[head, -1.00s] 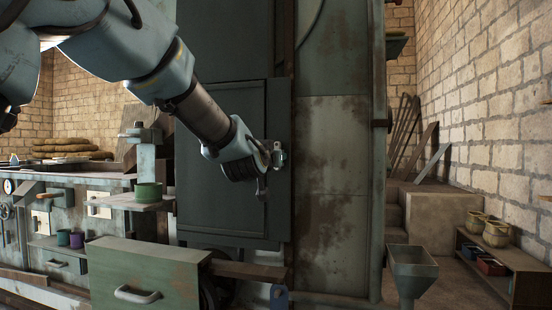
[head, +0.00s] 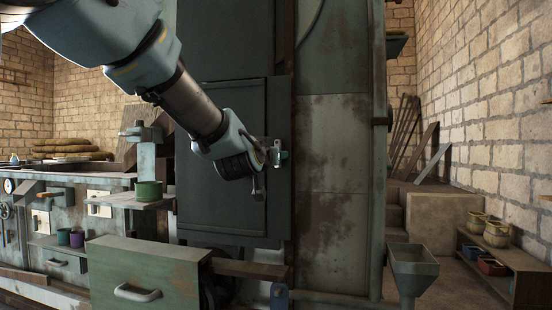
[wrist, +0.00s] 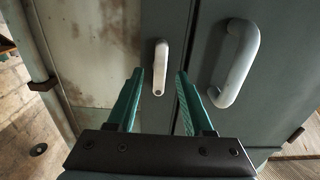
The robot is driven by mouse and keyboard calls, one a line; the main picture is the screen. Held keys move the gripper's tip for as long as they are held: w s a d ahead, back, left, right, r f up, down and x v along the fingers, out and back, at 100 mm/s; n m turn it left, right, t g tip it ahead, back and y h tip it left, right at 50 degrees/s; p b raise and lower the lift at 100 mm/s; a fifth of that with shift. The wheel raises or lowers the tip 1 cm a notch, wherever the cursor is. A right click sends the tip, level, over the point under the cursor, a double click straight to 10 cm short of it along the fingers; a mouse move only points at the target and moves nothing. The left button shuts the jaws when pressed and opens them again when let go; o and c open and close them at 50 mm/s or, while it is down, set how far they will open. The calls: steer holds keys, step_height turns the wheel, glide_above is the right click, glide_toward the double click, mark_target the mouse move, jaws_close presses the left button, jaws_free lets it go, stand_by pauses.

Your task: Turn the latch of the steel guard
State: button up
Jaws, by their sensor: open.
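The steel guard (head: 222,130) is a dark grey-green door panel in the middle of the head view; it also shows in the wrist view (wrist: 278,75). Its latch (wrist: 160,68) is a short pale lever beside the door edge, with its free end towards the bottom of the wrist picture. A pale bow handle (wrist: 236,62) stands on the guard to the right of the latch there. My gripper (wrist: 160,74) is open, its two green fingers apart, with the latch showing in the gap between their tips. Contact cannot be told. In the head view my wrist partly hides the handle.
A rusty cabinet panel (head: 335,180) stands right of the guard. Below are a green drawer (head: 145,275) pulled forward and a brown beam (head: 245,270). A grey funnel (head: 414,265) stands at lower right. A workbench with a green cup (head: 148,191) is at left.

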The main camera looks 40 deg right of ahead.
steer(key=b+v, duration=0.1)
steer(key=v, duration=0.7)
steer(key=shift+b, duration=0.35)
steer(key=shift+f, duration=0.1)
